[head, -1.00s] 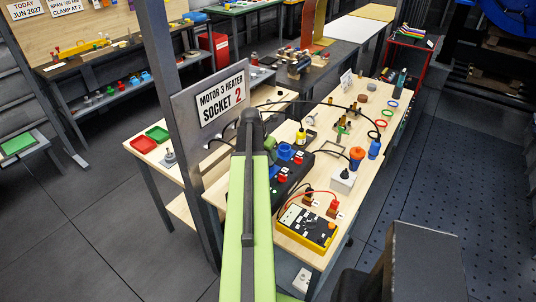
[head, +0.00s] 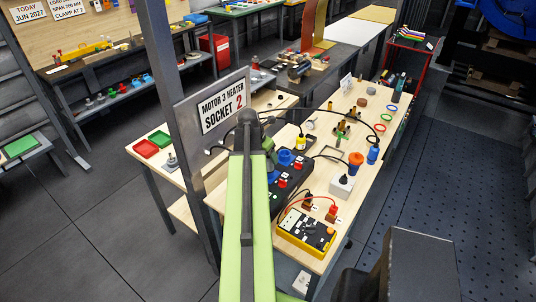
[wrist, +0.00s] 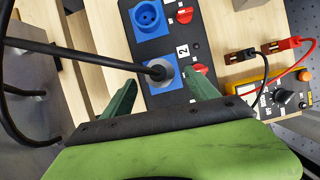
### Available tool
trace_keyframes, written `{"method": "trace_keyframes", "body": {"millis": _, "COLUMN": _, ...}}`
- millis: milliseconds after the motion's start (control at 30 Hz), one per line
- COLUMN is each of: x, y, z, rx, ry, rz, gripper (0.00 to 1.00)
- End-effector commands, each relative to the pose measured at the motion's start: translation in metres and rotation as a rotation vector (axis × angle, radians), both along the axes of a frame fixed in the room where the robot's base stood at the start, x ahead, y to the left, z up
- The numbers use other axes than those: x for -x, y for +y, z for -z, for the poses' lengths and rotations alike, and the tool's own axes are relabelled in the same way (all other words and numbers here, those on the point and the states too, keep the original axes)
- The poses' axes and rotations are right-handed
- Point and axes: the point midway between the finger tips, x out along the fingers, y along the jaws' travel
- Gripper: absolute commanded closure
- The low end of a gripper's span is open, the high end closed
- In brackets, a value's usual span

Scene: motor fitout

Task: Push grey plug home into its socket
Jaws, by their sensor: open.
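The grey plug (wrist: 161,71) with its black cable stands at the blue socket (wrist: 151,89) beside the label "2" in the wrist view. I cannot tell how deep it sits. My gripper (wrist: 160,93) is open, with one green finger on each side of the plug and visible gaps between. A second blue socket (wrist: 149,20), empty, lies farther up the same black panel. In the head view the black socket panel (head: 292,182) is partly hidden behind my arm, and the plug cannot be made out there.
A sign (head: 224,103) reading "Motor 3 heater socket 2" hangs on a post left of my arm. Red switches (wrist: 184,15) line the panel. A yellow tester (head: 305,234) with red and black leads sits near the bench's front edge. The cable runs left across the wrist view.

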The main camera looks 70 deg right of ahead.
Motion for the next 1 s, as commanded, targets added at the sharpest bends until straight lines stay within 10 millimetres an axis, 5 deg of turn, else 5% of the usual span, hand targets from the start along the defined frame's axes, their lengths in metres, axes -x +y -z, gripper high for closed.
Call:
{"method": "trace_keyframes", "body": {"millis": 33, "x": -0.001, "y": 0.006, "z": -0.023, "rx": 0.000, "ry": 0.000, "rz": -0.001, "gripper": 0.32}}
{"method": "trace_keyframes", "body": {"millis": 100, "x": -0.003, "y": 0.012, "z": -0.039, "rx": 0.000, "ry": 0.001, "rz": -0.002, "gripper": 0.32}}
{"method": "trace_keyframes", "body": {"millis": 500, "x": -0.013, "y": 0.044, "z": -0.119, "rx": -0.001, "ry": 0.002, "rz": -0.001, "gripper": 0.32}}
{"method": "trace_keyframes", "body": {"millis": 1000, "x": -0.015, "y": 0.048, "z": -0.122, "rx": 0.000, "ry": 0.000, "rz": 0.000, "gripper": 0.32}}
